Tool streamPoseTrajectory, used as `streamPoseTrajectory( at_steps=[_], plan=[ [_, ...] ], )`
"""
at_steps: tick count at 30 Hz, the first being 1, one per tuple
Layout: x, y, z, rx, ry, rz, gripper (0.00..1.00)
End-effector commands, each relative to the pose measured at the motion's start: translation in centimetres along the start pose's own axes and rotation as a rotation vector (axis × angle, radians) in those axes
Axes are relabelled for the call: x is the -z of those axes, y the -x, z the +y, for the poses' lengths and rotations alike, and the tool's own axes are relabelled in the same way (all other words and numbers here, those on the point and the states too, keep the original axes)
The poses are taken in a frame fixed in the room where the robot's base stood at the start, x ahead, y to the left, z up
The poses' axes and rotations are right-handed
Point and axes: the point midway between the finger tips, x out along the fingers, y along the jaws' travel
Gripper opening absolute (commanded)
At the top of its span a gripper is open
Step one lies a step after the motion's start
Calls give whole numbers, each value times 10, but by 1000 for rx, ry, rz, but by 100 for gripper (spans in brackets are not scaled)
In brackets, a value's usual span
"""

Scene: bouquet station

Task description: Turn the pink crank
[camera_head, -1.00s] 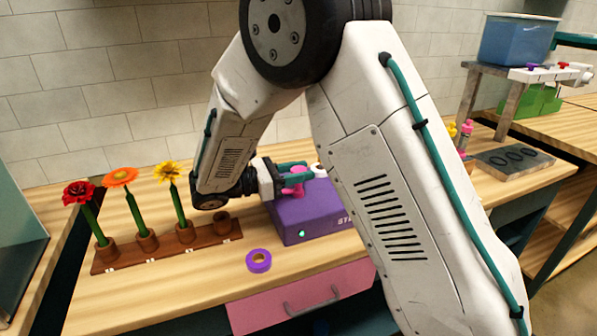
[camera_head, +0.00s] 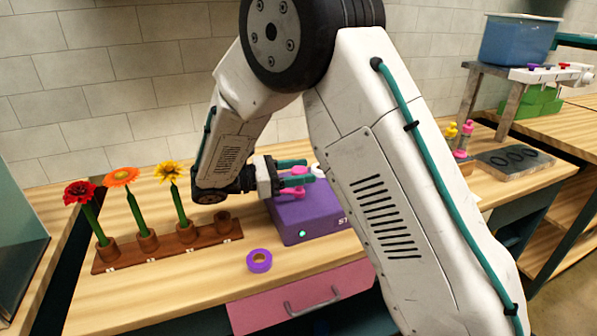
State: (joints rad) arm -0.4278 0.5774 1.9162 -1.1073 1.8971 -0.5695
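The pink crank (camera_head: 292,191) is on top of the purple box (camera_head: 305,217), which has a green light and partly hidden white lettering on its front. My gripper (camera_head: 296,172) reaches in from the left, level above the box. Its two teal fingers are apart, with a bit of pink showing between them and more pink just below the nearer finger. I cannot tell whether either finger touches the crank. My arm hides the right part of the box.
A brown rack (camera_head: 165,250) with red, orange and yellow flowers stands left of the box. A purple tape roll (camera_head: 259,261) lies in front, above a pink drawer (camera_head: 300,290). A dark tray (camera_head: 513,160) and a blue bin (camera_head: 518,40) are at the right.

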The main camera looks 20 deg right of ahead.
Motion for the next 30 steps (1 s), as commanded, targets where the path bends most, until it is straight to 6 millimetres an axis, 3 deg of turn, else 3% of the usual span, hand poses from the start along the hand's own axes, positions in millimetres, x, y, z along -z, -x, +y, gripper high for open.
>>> streamPoseTrajectory(
  at_steps=[7, 12, 24, 30],
  plan=[
    [-9, 0, 0, 0, -1, 1, 54],
    [-40, 0, -2, -1, -4, 1, 54],
    [-46, -13, -104, -4, 1, 0, 54],
    [-49, -18, -140, -3, 0, 0, 54]
  ],
)
